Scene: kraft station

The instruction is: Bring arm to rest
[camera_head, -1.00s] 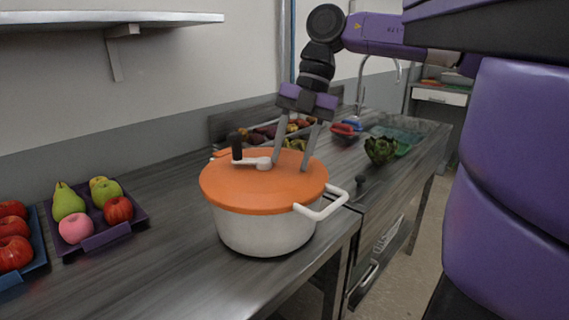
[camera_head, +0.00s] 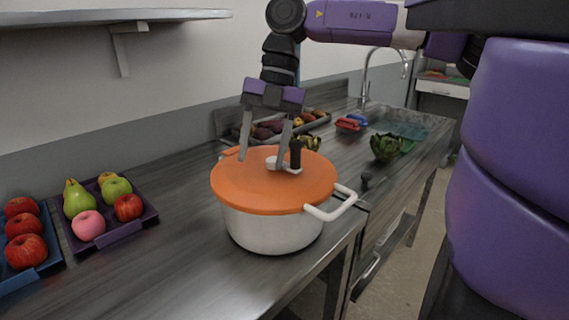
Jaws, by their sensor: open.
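My gripper (camera_head: 262,163) is open and points down above the orange lid of a white pot. Its two grey fingers reach down close to the lid (camera_head: 240,190), one on the left and one near the crank. I cannot tell whether the fingertips touch the lid. The crank handle (camera_head: 295,154) has a black knob, which stands upright to the right of the fingers. The pot (camera_head: 272,232) stands on the steel counter, with a white side handle (camera_head: 332,204) at its right.
A purple tray (camera_head: 122,232) and a blue tray (camera_head: 22,278) of fruit lie on the left. Behind the pot is a dark produce tray (camera_head: 318,122). An artichoke (camera_head: 385,147) stands at the right. A shelf (camera_head: 110,15) hangs at upper left. The front-left counter is clear.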

